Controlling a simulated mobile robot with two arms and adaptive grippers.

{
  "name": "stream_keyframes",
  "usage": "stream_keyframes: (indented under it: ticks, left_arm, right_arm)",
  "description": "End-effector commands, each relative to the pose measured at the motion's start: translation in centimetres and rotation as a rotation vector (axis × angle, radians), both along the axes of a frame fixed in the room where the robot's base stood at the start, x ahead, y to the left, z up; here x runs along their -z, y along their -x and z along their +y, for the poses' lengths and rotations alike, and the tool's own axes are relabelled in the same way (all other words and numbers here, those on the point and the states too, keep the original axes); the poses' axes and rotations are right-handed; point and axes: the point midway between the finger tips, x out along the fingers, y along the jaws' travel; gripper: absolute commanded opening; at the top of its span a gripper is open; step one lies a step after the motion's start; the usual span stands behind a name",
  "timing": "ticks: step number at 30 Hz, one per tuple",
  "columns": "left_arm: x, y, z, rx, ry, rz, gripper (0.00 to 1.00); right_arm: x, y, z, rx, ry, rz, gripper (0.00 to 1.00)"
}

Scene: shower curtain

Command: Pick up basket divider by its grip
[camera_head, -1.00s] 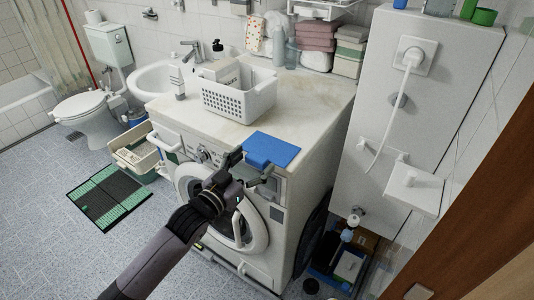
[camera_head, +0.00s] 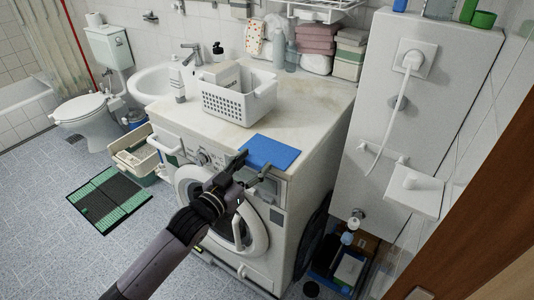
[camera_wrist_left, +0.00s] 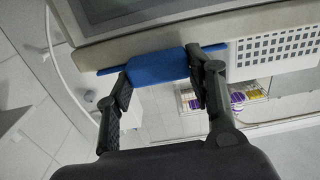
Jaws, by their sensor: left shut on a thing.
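The blue basket divider (camera_head: 271,150) lies flat at the front edge of the white washing machine top. It also shows in the left wrist view (camera_wrist_left: 158,66), where its blue tab sits between my two fingers. My left gripper (camera_head: 251,168) reaches up to that front edge from below. It is shut on the tab of the divider; the exact contact is hard to see in the head view. My right gripper is not in view.
A white perforated basket (camera_head: 238,104) with a box in it stands behind the divider on the worktop (camera_head: 310,95). The washing machine's round door (camera_head: 252,240) is beneath my left arm. A white wall panel (camera_head: 440,100) stands to the right.

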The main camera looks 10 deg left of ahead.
Motion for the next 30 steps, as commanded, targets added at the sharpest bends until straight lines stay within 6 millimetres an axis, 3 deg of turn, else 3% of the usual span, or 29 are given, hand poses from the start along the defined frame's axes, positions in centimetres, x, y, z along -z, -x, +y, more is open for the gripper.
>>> stream_keyframes:
  ticks: [6, 30]
  left_arm:
    - [0.0, 0.0, 0.0, 0.000, 0.000, 0.000, 0.16]
    - [-0.1, 2.8, 1.0, 0.000, 0.000, 0.000, 0.16]
  right_arm:
    - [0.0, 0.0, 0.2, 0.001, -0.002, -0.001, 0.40]
    - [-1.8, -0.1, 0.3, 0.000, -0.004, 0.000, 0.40]
